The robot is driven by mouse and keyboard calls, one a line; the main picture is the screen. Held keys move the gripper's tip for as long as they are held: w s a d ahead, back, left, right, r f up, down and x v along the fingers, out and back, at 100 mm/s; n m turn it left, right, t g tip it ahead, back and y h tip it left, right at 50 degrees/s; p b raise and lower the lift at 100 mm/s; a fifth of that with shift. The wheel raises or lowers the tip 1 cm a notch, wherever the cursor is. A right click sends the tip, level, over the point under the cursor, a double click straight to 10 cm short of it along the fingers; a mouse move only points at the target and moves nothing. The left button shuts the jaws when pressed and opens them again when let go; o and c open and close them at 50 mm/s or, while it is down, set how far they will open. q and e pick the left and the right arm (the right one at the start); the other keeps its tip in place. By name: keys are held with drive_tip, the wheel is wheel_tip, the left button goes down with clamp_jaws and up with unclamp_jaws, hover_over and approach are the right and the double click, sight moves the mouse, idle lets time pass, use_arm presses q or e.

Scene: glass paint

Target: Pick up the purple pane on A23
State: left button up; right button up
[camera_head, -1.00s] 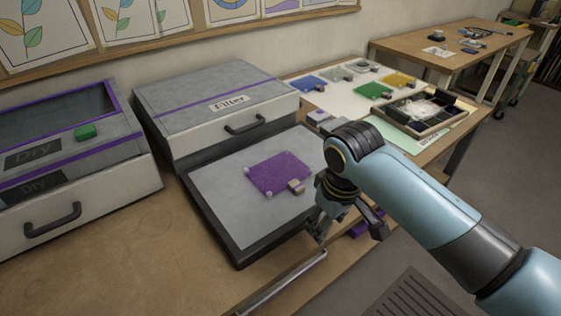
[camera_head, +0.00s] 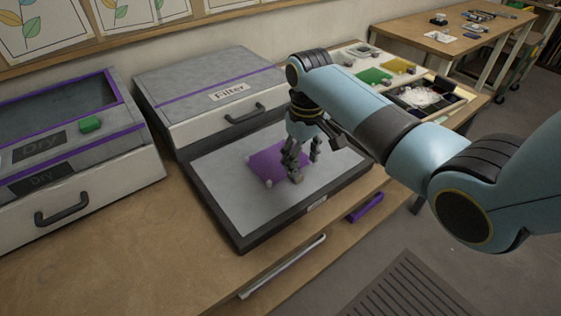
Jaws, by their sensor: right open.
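The purple pane (camera_head: 263,168) lies flat on the grey tray (camera_head: 225,187) that extends in front of the box labelled Filter. Small pale knobs show at its corners. My right gripper (camera_head: 302,172) is over the right part of the pane, pointing down, with its fingers apart. The fingers and my right arm hide the pane's right side and the small tan block that sat at its edge. I cannot tell whether the fingers touch anything. My left gripper is not in view. No label reading A23 is legible.
The Filter box (camera_head: 205,85) stands behind the tray. A Dry box (camera_head: 85,185) with a green block (camera_head: 90,124) on top stands at left. Green (camera_head: 374,76) and yellow (camera_head: 398,66) panes and a parts box (camera_head: 425,95) lie at back right. Bare wood (camera_head: 130,255) lies front left.

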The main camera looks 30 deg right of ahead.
drive_tip(key=f, duration=0.4)
drive_tip(key=shift+w+a+f, duration=0.1)
drive_tip(key=shift+a+f, duration=0.2)
drive_tip(key=shift+f, duration=0.1)
clamp_jaws()
